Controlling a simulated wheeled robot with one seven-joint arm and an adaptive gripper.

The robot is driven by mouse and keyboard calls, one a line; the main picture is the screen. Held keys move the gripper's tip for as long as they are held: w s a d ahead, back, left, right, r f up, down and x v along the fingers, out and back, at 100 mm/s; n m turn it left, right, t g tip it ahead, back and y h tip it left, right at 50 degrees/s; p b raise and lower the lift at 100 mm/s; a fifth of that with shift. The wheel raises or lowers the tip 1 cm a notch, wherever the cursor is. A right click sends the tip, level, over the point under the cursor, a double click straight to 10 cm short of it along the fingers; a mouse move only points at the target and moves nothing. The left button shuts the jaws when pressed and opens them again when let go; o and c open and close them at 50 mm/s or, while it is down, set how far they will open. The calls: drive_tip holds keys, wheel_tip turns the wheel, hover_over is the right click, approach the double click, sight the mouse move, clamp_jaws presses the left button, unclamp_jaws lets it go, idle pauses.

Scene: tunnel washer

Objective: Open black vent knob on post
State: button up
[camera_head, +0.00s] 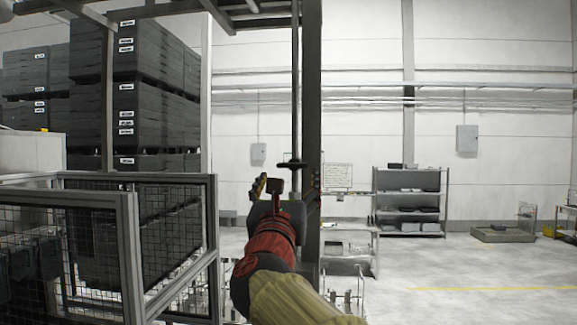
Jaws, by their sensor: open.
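A dark post (312,90) stands upright just right of the picture's middle. A thin vertical pipe (295,90) runs down close along its left side. A small black knob-like piece (291,163) sits on the pipe, with a flat, wide shape; I take it for the vent knob. My wrist hides the lower pipe.
A grey-framed mesh fence (135,250) stands close at the left, before stacked dark crates (150,90). A workbench (348,240) stands behind the post, with a shelf rack (410,205) to its right.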

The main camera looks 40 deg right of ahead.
sight(293, 163)
drive_tip(key=p+x, duration=0.2)
drive_tip(key=x, duration=0.6)
drive_tip(key=shift+f, duration=0.15)
drive_tip(key=c, duration=0.3)
drive_tip(key=shift+s, duration=0.1)
drive_tip(key=c, duration=0.8)
drive_tip(key=shift+c, duration=0.4)
